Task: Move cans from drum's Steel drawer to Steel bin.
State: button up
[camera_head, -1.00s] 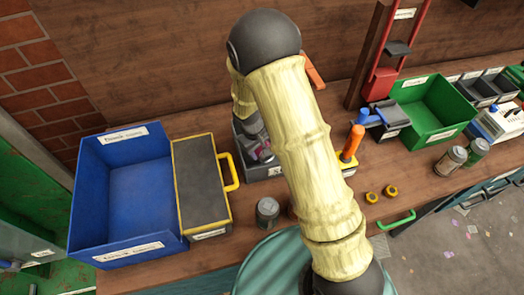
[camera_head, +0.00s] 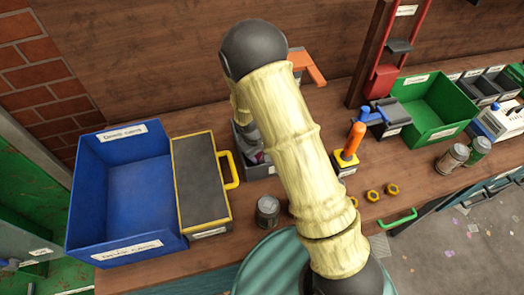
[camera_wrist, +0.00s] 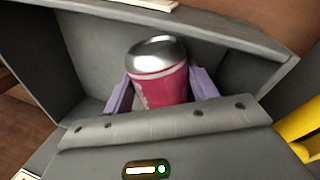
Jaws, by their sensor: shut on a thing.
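My gripper (camera_wrist: 161,88) is shut on a pink can (camera_wrist: 160,92) with a silver top, one purple finger on each side. The can is within the walls of an open grey bin (camera_wrist: 230,32); I cannot tell whether it touches the floor. In the head view my arm hides most of the grey bin (camera_head: 262,171), and only a little of the pink can shows. A dark grey can (camera_head: 268,206) stands upright on the bench in front of the bin. The teal drum (camera_head: 262,270) is at the bottom, partly behind my arm. No open drawer is visible.
A blue bin (camera_head: 75,200) and a yellow-edged dark case (camera_head: 203,180) stand left of the grey bin. An orange-handled tool (camera_head: 354,140), several yellow nuts (camera_head: 373,196), a green bin (camera_head: 445,133) and two cans (camera_head: 452,158) (camera_head: 478,152) are to the right.

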jog(key=o, duration=1)
jog(key=shift+c, duration=0.2)
jog(key=shift+r, duration=0.1)
jog(key=shift+p+v, duration=0.65)
jog(key=shift+v, duration=0.2)
jog(key=b+v, duration=0.1)
jog(key=v, duration=1)
jog(key=shift+r, duration=0.2)
jog(key=shift+w, duration=0.1)
jog(key=s+d+r+m+y, duration=0.1)
jog(key=s+d+r+m, duration=0.2)
jog(key=s+d, duration=0.3)
jog(key=s+d+r+m+t+y, duration=0.1)
jog(key=s+d+r+m, duration=0.2)
jog(key=s+d, duration=0.4)
jog(key=shift+s+r+m, duration=0.35)
jog(key=shift+r+m, duration=0.05)
jog(key=shift+r, duration=0.15)
